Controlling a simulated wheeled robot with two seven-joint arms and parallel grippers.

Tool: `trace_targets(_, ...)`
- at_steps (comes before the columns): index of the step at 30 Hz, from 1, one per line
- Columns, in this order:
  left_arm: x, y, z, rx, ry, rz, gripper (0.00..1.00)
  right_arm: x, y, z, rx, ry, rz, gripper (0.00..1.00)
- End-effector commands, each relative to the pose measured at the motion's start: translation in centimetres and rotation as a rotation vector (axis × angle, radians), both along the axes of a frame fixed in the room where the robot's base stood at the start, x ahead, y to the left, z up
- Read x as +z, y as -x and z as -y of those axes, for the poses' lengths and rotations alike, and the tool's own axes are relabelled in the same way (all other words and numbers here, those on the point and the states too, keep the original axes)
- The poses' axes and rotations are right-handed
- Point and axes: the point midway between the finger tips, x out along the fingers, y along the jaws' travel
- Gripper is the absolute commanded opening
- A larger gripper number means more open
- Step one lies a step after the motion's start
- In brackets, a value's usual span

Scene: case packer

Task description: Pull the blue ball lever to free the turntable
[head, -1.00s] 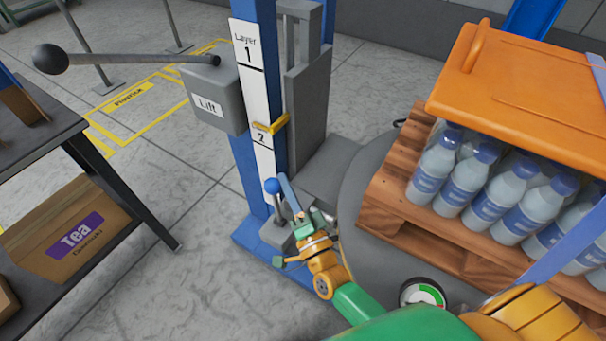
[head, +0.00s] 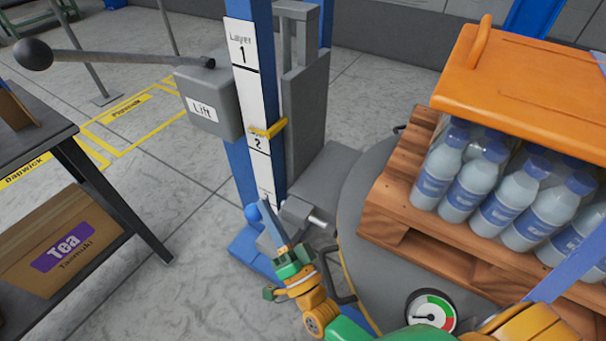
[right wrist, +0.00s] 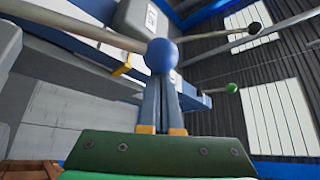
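The blue ball (head: 252,212) of the lever is at the foot of the blue post, left of the turntable (head: 350,205). My right gripper (head: 262,220) reaches it from below right, with its fingers close together and their tips at the ball. In the right wrist view the ball (right wrist: 161,56) sits at the fingertips (right wrist: 161,78), and a grey rod runs from it to the upper left. The gripper looks shut on the ball. The grey lever housing (head: 300,213) is partly hidden behind the fingers. My left gripper is out of view.
A wooden pallet (head: 400,235) with bottles (head: 437,172) under an orange cover (head: 530,85) stands on the turntable. The Lift box (head: 210,100) has a long lever with a dark ball (head: 33,54). A dark shelf (head: 115,200) with a Tea carton (head: 50,262) is at left.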

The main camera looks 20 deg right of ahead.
Motion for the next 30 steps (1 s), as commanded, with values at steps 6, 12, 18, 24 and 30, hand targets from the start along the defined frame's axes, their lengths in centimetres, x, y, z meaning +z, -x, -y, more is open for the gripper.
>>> trace_targets(6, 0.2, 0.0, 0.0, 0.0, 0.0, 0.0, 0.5, 0.0, 0.0, -0.1, 0.004, 0.001, -0.005, 0.0)
trace_targets(12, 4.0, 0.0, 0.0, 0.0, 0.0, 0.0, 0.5, 4.0, 0.0, 0.1, 0.001, 0.0, -0.002, 0.0)
trace_targets(18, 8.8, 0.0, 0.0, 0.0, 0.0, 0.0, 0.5, 8.0, 3.1, -0.4, 0.001, -0.002, -0.005, 0.0)
trace_targets(24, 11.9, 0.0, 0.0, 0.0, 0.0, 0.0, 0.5, 10.6, 6.8, -0.9, 0.002, -0.001, -0.006, 0.0)
trace_targets(30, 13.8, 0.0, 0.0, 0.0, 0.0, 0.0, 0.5, 12.2, 11.0, -1.6, 0.001, -0.002, -0.004, 0.0)
